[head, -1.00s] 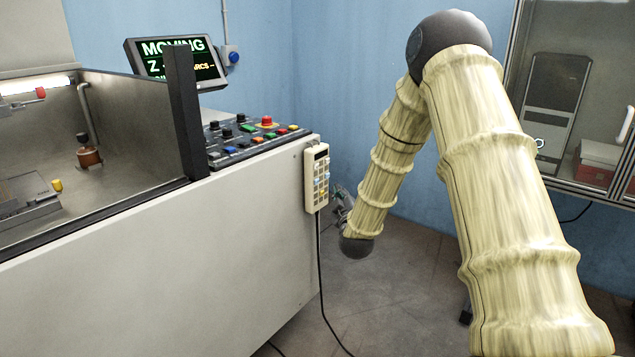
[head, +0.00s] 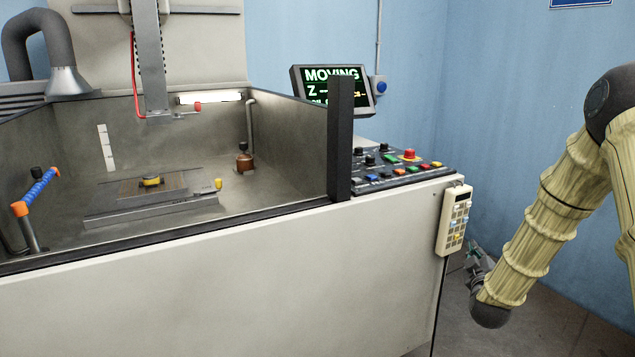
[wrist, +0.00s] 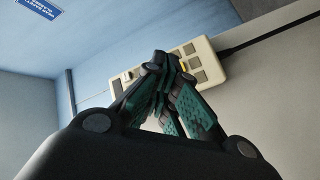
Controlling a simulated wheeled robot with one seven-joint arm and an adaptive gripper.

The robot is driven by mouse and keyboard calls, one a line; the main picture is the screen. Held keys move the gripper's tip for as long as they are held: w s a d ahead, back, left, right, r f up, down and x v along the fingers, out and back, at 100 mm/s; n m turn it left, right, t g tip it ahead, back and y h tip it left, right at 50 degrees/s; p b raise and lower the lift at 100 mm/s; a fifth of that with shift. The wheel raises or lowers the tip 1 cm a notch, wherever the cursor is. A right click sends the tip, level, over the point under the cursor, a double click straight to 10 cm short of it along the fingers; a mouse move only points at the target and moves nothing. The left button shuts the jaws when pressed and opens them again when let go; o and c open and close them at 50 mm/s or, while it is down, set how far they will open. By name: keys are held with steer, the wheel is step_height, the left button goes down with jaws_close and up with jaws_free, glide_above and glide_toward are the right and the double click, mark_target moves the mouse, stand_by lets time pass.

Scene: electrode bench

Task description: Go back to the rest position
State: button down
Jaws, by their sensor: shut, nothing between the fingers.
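My gripper (head: 474,258) hangs low at the right of the machine in the head view, just right of the hand-held control box and partly hidden by my own wrist. In the wrist view my gripper (wrist: 166,88) shows its green-padded fingers closed together, with nothing between them. The cream control box (head: 454,220) hangs on the machine's right front corner. It also shows in the wrist view (wrist: 208,62), behind the fingertips. I cannot tell how wide the gap between the fingers and the box is.
The machine's front panel (head: 230,285) fills the lower left. A button console (head: 405,170) and a screen reading "MOVING" (head: 318,92) stand at its right end. The open tank holds a plate with a small yellow-black part (head: 151,181). Floor is free at the lower right.

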steer(key=s+a+f+g+y, duration=0.15)
steer(key=s+a+f, duration=0.25)
steer(key=f, duration=0.4)
steer(key=s+a+f+m+g+y, duration=0.1)
steer(key=s+a+f+g, duration=0.1)
steer(key=s+a+f, duration=0.4)
steer(key=s+a+f+g+y, duration=0.2)
steer(key=a+f, duration=0.1)
steer(key=f, duration=0.6)
steer(key=s+a+f+m+g+y, duration=0.1)
steer(key=s+a+f+g, duration=0.1)
steer(key=s+a+f, duration=0.4)
steer(key=s+a+f+m+g, duration=0.1)
steer(key=s+f+g, duration=0.25)
steer(key=s, duration=0.55)
steer(key=s+a+f+m+g+y, duration=0.1)
steer(key=s+a+f, duration=0.35)
steer(key=s, duration=0.25)
steer(key=s+a+f+m+g+p, duration=0.1)
steer(key=s+a+g, duration=0.15)
steer(key=s, duration=0.55)
steer(key=s+a+f+g, duration=0.1)
steer(key=s+f+g, duration=0.15)
steer(key=s, duration=0.65)
step_height(320, 180, up, 21)
steer(key=p, duration=2)
steer(key=shift+w, duration=0.35)
